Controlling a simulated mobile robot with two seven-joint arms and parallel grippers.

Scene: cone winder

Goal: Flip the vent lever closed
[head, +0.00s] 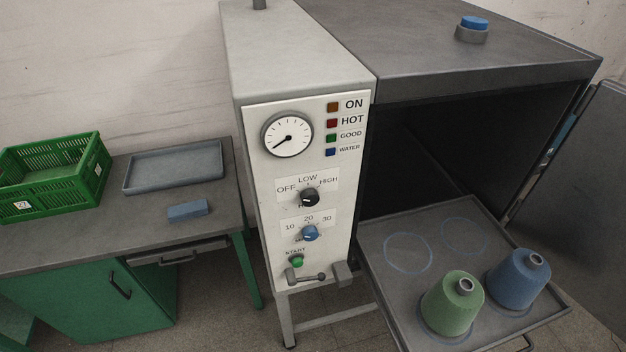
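A small dark lever (306,279) sits at the bottom of the white control panel (272,183), below the green START button (297,261). It lies nearly level, with its round knob end to the right, near a small grey block (343,273). I see no label on it, so I cannot tell for sure that it is the vent lever. A round grey fitting with a blue cap (473,28) stands on top of the dark oven cabinet (450,80). Neither of my grippers is in view.
The oven is open, its door (577,185) swung right. A pulled-out tray (390,290) holds a green cone (452,308) and a blue cone (517,283), close right of the lever. At left, a bench (100,235) carries a green crate (52,178), grey tray (175,167) and blue block (187,211).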

